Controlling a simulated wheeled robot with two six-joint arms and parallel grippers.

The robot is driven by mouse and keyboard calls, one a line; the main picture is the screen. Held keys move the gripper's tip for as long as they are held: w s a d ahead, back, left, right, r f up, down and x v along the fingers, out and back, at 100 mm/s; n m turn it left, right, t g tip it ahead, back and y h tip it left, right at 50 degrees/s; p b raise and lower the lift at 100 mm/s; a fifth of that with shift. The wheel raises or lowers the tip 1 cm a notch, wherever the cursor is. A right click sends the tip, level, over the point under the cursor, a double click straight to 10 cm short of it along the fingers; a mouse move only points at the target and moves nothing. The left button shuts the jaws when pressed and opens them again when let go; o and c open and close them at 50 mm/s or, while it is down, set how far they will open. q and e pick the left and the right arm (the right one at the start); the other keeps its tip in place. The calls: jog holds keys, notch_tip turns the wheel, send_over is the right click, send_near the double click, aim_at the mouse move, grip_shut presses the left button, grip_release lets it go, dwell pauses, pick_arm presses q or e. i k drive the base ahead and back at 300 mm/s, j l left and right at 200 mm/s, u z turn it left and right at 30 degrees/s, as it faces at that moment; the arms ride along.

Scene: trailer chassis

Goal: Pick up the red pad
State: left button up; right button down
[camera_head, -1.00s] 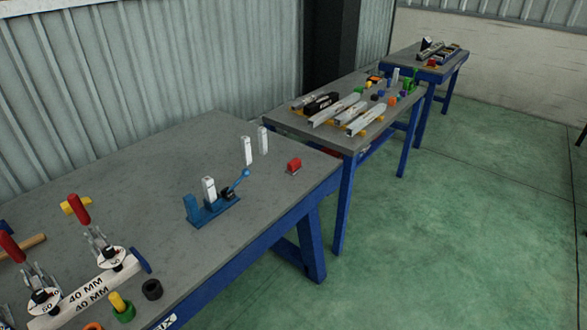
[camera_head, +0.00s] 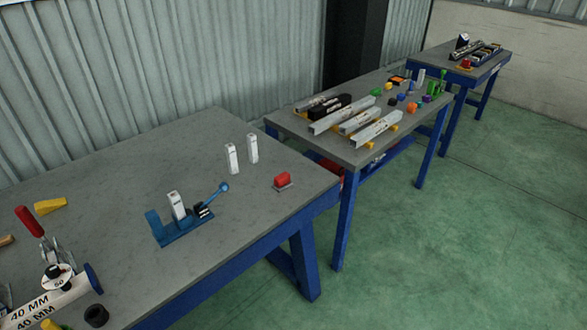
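A small red block on a thin grey base, which looks like the red pad (camera_head: 283,179), sits near the right end of the nearest grey table (camera_head: 115,180). Nothing touches it. Neither of my grippers shows in the head view, so I cannot see what they hold.
A blue clamp fixture (camera_head: 183,231) with a white block and blue-knobbed lever stands left of the pad. Two white upright blocks (camera_head: 232,158) stand behind it. A toggle clamp (camera_head: 55,265) is at lower left. A second table (camera_head: 350,157) with metal profiles stands beyond; green floor is open at right.

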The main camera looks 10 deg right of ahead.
aim_at(282, 182)
jog(key=i+l+u, duration=0.15)
jog(key=l, duration=0.3)
jog(key=i+l+u, duration=0.1)
jog(key=l, duration=0.35)
jog(key=i+l+u, duration=0.15)
jog(key=l, duration=0.3)
jog(key=i+l+u, duration=0.15)
jog(key=l, duration=0.35)
jog(key=i+l+u, duration=0.1)
jog(key=l, duration=0.35)
